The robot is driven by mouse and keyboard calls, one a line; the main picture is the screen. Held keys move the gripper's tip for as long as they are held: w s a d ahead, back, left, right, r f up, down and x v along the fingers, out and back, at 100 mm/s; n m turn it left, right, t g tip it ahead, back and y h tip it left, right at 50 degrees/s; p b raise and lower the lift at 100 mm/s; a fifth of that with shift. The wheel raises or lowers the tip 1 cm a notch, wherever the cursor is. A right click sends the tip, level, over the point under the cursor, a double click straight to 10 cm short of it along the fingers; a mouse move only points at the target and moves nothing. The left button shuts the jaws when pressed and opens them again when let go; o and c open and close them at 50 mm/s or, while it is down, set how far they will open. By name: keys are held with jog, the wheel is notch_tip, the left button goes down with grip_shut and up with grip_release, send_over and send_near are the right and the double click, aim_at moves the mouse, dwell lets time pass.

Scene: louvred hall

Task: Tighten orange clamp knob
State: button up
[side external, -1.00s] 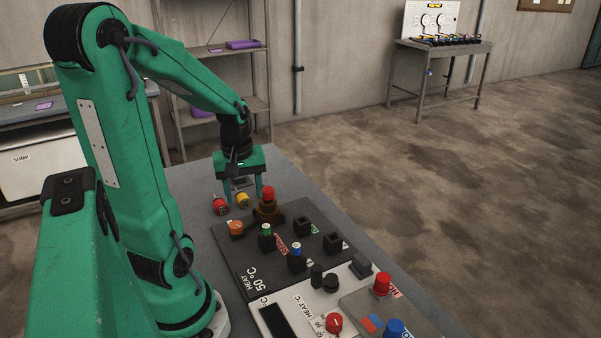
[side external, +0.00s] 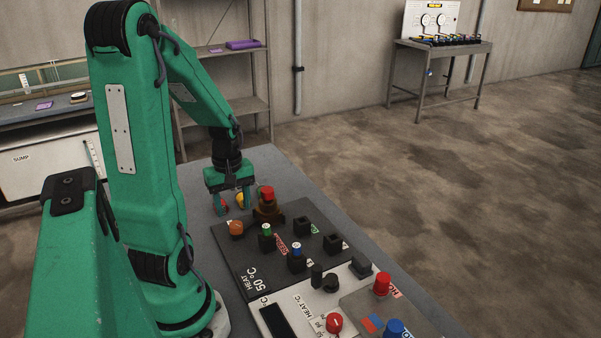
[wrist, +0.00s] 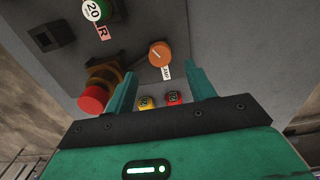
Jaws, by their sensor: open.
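The orange clamp knob (side external: 236,228) is a round cap at the far left corner of the dark panel (side external: 250,262). In the wrist view the knob (wrist: 160,54) shows a pale line across its top and a small label beside it, ahead of the fingertips and between their lines. My gripper (side external: 232,213) is open and points down, above and just behind the knob in the side view. In the wrist view its two green fingers (wrist: 158,82) stand apart with nothing held between them.
A brown fixture with a red top (side external: 267,203) stands close to the right of my gripper. Yellow (wrist: 146,103) and red (wrist: 171,97) pieces lie near the fingers. Green-topped (side external: 266,233) and blue-topped (side external: 296,253) parts stand farther along the panel.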

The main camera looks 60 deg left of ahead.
aim_at(236, 224)
jog(key=shift+f, duration=3)
jog(key=shift+f, duration=0.85)
grip_shut()
